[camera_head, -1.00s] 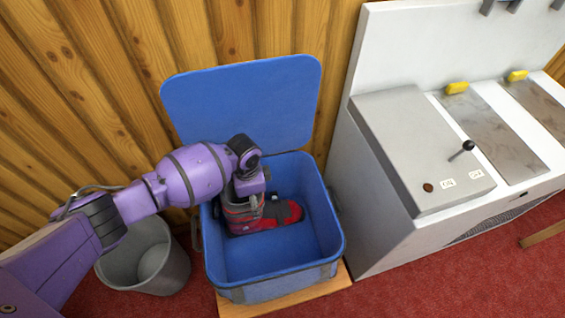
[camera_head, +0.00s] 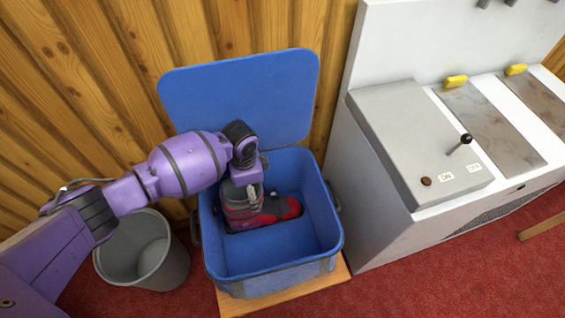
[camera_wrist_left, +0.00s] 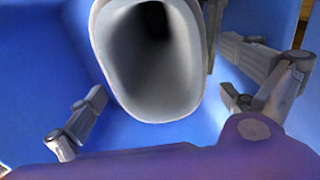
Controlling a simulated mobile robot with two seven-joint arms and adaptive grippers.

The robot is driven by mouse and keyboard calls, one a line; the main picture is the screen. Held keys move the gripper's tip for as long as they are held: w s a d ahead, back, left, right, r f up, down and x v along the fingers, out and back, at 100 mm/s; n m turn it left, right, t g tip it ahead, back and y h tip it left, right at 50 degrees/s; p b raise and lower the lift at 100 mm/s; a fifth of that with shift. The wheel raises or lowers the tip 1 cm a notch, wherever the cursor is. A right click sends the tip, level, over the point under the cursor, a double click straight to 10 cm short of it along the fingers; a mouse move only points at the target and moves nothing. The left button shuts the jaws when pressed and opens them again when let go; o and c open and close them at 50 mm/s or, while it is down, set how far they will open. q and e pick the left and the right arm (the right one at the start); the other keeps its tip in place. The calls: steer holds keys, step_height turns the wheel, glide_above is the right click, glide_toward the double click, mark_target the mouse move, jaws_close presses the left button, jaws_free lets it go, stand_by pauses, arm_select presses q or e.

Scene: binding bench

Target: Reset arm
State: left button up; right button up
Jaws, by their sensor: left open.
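A red and dark grey boot (camera_head: 268,212) stands inside the open blue box (camera_head: 240,262), its toe pointing right. My left gripper (camera_head: 244,178) is just above the boot's top, reaching into the box from the left. In the left wrist view the boot's pale oval opening (camera_wrist_left: 148,62) lies between the spread grey fingers of my left gripper (camera_wrist_left: 162,98). The fingers are open and do not grip the boot. My wrist hides part of the boot's top in the head view. My right gripper is not in view.
The box's blue lid (camera_head: 242,98) stands up at the back, close behind my wrist. A grey bin (camera_head: 160,270) stands left of the box under my arm. A white machine (camera_head: 380,215) with a black-knobbed lever (camera_head: 466,139) stands to the right. Wooden boards (camera_head: 60,110) close the back.

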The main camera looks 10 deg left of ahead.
arm_select(q)
step_height(320, 180, up, 9)
steer(key=shift+r, duration=0.15)
steer(key=shift+s, duration=0.1)
